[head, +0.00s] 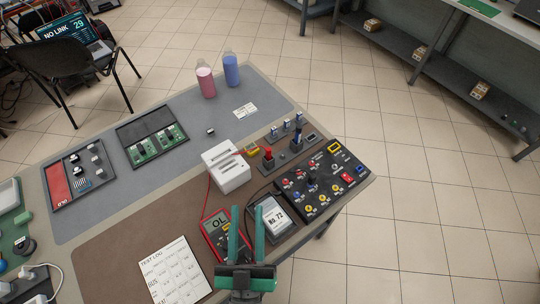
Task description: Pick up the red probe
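The red probe (268,154) is small here and seems to stand upright in a dark holder (287,157) near the table's far right edge. A red lead runs from the probe's side behind the white slotted box (226,167) and down to the red multimeter (219,235). A dark upright piece, perhaps the black probe (297,137), stands to the right of the red one. My gripper (247,214) has two green fingers, apart with nothing seen between them. It is over the table's near edge, nearer to me than the red probe. The fingers partly cover the multimeter and the device beside it.
A black panel (336,171) with coloured sockets and knobs lies right of the holder. A grey device reading "No. 72" (274,217) and a test log sheet (174,272) lie close to my gripper. Pink and blue bottles (206,82) stand at the back. The grey mat's middle is fairly clear.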

